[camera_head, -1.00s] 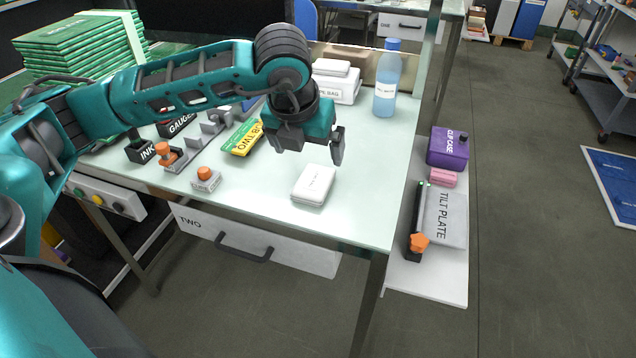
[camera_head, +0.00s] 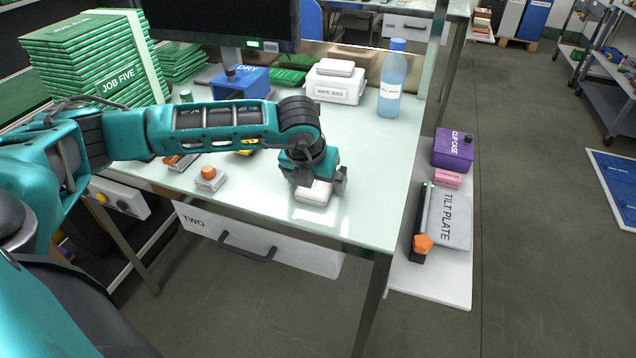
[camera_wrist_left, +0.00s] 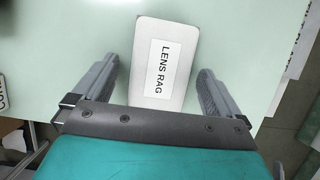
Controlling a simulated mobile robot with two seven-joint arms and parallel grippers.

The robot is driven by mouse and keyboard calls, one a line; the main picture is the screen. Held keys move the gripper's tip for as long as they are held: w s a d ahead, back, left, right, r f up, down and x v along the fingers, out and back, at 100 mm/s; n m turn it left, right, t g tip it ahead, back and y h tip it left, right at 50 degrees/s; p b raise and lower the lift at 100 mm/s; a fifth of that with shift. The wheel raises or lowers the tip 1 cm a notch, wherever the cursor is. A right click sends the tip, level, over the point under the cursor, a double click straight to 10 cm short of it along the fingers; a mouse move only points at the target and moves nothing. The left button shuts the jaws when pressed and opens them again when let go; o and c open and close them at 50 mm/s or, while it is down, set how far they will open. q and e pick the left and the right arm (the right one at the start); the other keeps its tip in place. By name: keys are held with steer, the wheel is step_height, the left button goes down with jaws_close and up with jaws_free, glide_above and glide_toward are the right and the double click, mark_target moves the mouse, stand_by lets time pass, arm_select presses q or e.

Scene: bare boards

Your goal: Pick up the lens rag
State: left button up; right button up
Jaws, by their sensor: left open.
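The lens rag is a small white rounded block (camera_head: 314,193) near the front edge of the table; its black "LENS RAG" label is readable in the left wrist view (camera_wrist_left: 163,66). My left gripper (camera_head: 319,187) is right over it, with fingers pointing down. In the left wrist view the open fingers (camera_wrist_left: 158,90) stand on either side of the lens rag, with a gap on both sides. The gripper hides part of the lens rag in the head view. My right gripper is not in view.
The pale table (camera_head: 370,215) is clear to the right of the lens rag. A block with an orange knob (camera_head: 209,180) stands to its left. A blue bottle (camera_head: 391,80) and a white box (camera_head: 335,88) stand behind. A lower shelf (camera_head: 440,285) holds a tilt plate.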

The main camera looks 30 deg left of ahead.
mark_target(316, 183)
arm_select(q)
steer(key=c, duration=1.2)
steer(key=shift+r, duration=0.1)
step_height(316, 183, up, 20)
steer(key=shift+f+p, duration=0.1)
steer(key=shift+p, duration=0.45)
